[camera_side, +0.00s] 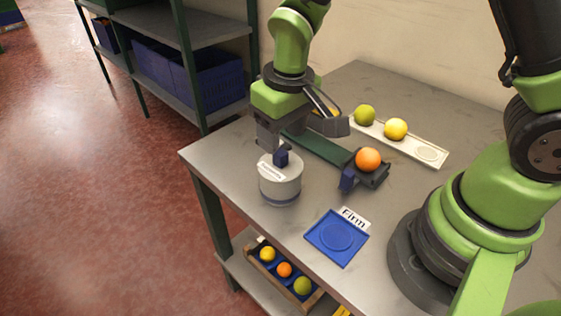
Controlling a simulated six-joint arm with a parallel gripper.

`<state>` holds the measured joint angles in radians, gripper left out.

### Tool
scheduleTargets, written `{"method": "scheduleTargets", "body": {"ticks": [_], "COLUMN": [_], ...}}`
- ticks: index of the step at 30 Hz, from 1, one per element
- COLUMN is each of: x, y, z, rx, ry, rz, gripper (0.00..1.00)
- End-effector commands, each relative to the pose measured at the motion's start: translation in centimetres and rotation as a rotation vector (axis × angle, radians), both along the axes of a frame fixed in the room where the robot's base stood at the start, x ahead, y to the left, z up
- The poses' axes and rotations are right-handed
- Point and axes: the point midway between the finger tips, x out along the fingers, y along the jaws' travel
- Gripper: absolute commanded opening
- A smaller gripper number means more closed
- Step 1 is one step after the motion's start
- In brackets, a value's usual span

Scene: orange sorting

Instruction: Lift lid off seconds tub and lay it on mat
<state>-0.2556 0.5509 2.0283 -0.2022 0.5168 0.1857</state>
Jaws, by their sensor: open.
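The round grey-white tub (279,190) stands upright on the metal table. Its lid (292,168) is on top and has a dark blue knob (282,158). A white label on the tub's upper left is too small to read. My gripper (300,132) is open just above and behind the lid, with nothing between its fingers. One finger is close to the knob; whether it touches cannot be told. A blue mat (320,247) with a round outline lies bare at the table's front, right of the tub.
An orange (368,159) sits in a dark holder (349,182) at the end of a green belt (318,148). Behind it, a pale tray (427,154) holds green and yellow fruit. A "Firm" card (354,218) stands at the mat's back edge. A fruit crate (254,262) is on the lower shelf.

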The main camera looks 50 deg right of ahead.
Motion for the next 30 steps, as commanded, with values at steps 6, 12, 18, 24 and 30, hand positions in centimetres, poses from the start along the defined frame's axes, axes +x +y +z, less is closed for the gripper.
{"method": "scheduleTargets", "body": {"ticks": [6, 12, 18, 24, 30], "x": [0.6, 0.9, 0.9, 0.9, 0.9], "y": [-0.7, -0.7, -0.7, -0.7, -0.7], "z": [-3.0, -4.9, -5.0, -5.0, -5.0], "rx": [-0.002, 0.000, 0.000, 0.000, 0.000], "ry": [0.006, 0.002, 0.000, 0.000, 0.000], "rz": [-0.002, -0.001, -0.001, -0.001, -0.001], "gripper": [0.53, 0.53, 0.53, 0.16, 0.00]}}
